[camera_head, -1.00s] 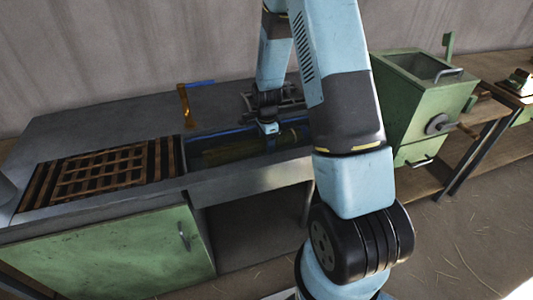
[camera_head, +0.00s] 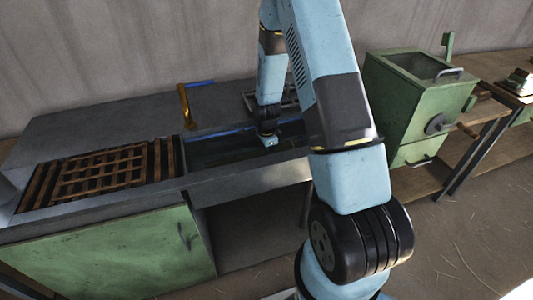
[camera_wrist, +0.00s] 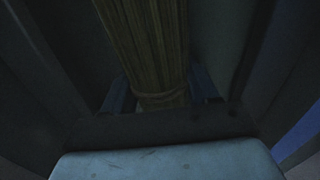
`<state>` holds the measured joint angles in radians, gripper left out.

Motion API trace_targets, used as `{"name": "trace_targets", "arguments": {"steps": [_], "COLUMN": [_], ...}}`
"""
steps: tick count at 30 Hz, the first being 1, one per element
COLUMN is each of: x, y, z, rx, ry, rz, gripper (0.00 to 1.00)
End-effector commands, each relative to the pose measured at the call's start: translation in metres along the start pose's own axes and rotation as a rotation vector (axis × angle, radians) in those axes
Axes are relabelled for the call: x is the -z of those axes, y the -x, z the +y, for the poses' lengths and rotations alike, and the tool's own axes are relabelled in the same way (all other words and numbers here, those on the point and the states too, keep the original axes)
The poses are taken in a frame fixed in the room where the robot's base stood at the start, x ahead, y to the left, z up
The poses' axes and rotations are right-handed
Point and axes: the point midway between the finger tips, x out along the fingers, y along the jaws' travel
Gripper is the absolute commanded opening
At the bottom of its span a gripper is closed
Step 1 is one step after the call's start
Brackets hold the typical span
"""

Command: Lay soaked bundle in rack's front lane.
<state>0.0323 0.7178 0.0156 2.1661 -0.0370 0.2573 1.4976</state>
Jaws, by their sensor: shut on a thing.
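A bundle of straw-coloured stalks (camera_wrist: 147,45), tied with a band, lies between the two fingers of my gripper (camera_wrist: 161,92) in the wrist view. My gripper (camera_head: 270,142) is shut on it and reaches down into the trough (camera_head: 215,150) in the head view. There the bundle cannot be made out inside the dark trough. The slatted wooden rack (camera_head: 108,172) lies in the counter to the left of the trough. No bundle shows on it.
An orange-yellow upright piece (camera_head: 186,107) stands behind the trough, between it and the rack. A green hopper-like box (camera_head: 415,100) stands to the right. The grey counter top (camera_head: 100,125) behind the rack is clear.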

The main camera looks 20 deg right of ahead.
Motion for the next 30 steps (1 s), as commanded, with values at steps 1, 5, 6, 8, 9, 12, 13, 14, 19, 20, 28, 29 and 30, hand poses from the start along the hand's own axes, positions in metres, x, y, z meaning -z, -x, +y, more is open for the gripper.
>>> {"name": "trace_targets", "arguments": {"steps": [1, 5, 6, 8, 9, 12, 13, 14, 19, 20, 28, 29, 30], "x": [0.0, 0.0, 0.0, 0.0, 0.0, 0.0, 0.0, 0.0, 0.0, 0.0, 0.0, 0.0, -0.001], "y": [-0.002, -0.001, -0.001, -0.001, -0.001, -0.001, -0.001, -0.001, -0.001, -0.001, 0.032, 0.037, 0.044], "z": [0.0, 0.0, 0.0, 0.0, 0.0, 0.0, 0.0, 0.0, 0.0, 0.0, 0.0, 0.0, 0.001], "rx": [0.0, 0.0, 0.0, 0.0, 0.0, 0.0, 0.0, 0.0, 0.0, 0.0, 0.003, 0.004, 0.003], "ry": [0.0, 0.0, 0.0, 0.0, 0.0, 0.0, 0.0, 0.0, -0.001, -0.002, 0.0, -0.001, 0.0], "rz": [0.0, 0.0, 0.0, 0.0, 0.0, 0.0, 0.0, 0.0, -0.001, -0.001, 0.002, 0.002, 0.002], "gripper": [0.27, 0.71, 0.75, 0.8, 0.84, 0.85, 0.85, 0.85, 0.85, 0.85, 0.85, 0.85, 0.85]}}
